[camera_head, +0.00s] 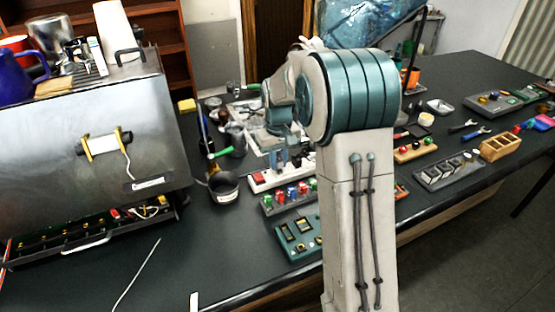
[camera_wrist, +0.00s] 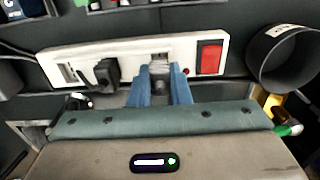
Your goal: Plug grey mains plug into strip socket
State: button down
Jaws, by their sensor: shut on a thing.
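The white power strip (camera_wrist: 130,58) lies across the wrist view, with a red switch (camera_wrist: 210,57) at its right end. A black plug (camera_wrist: 107,73) sits in a socket left of the middle. My gripper (camera_wrist: 161,82) has its blue fingers shut on the grey mains plug (camera_wrist: 159,68), over the strip's middle. Whether its pins are inside the socket is hidden. In the head view the strip (camera_head: 258,184) lies on the dark bench below my gripper (camera_head: 280,160), and the held plug cannot be made out there.
A dark cup (camera_wrist: 285,60) stands close to the switch end of the strip; it also shows in the head view (camera_head: 223,188). A block with coloured knobs (camera_head: 288,198) and a green panel (camera_head: 297,238) lie in front. The metal brewer (camera_head: 85,160) stands left.

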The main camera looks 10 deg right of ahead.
jog(key=shift+f+b, duration=0.3)
jog(key=shift+f, duration=0.3)
dwell(1.6)
jog(key=c, duration=1.3)
grip_release()
jog(key=shift+r, duration=0.1)
notch_tip(320, 180, up, 14)
jog(key=shift+f, duration=0.15)
jog(key=s+f+t, duration=0.1)
jog(key=s+f, duration=0.1)
jog(key=s, duration=0.7)
jog(key=s+f+m+t, duration=0.1)
jog(key=s+f, duration=0.1)
jog(key=s, duration=0.7)
jog(key=s+f+m+t, duration=0.1)
jog(key=s+f, duration=0.1)
jog(key=s, duration=0.8)
jog(key=shift+a+f, duration=0.15)
jog(key=shift+f, duration=0.1)
